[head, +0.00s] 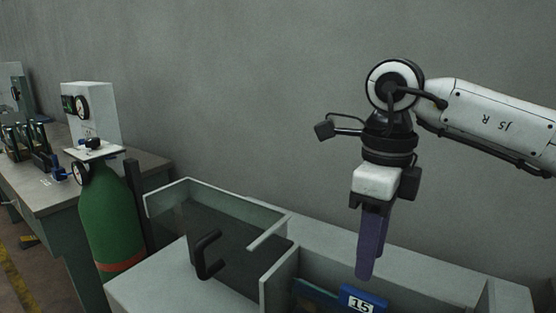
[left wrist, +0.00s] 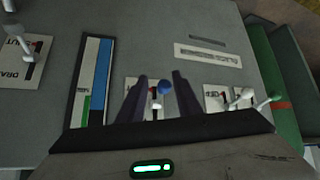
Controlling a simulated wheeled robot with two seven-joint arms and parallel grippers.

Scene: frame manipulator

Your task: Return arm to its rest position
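My right gripper (head: 366,278) hangs from its white arm in the head view, dark purple fingers pointing down above a grey bin. The fingers overlap from this side, so their gap cannot be told, and no held object shows. My left gripper (left wrist: 160,76) is open in the left wrist view, its two dark fingers apart. A lever with a blue knob (left wrist: 165,87) shows between the fingers, over a grey panel (left wrist: 140,50); I cannot tell whether they touch it. The left gripper is not in the head view.
The grey bin (head: 345,235) holds a blue item labelled 15 (head: 362,300). A glass-sided compartment with a black handle (head: 207,255) is beside it. A green cylinder (head: 108,215) stands by a workbench (head: 60,185). More levers (left wrist: 240,98) stand near my left gripper. The wall behind is bare.

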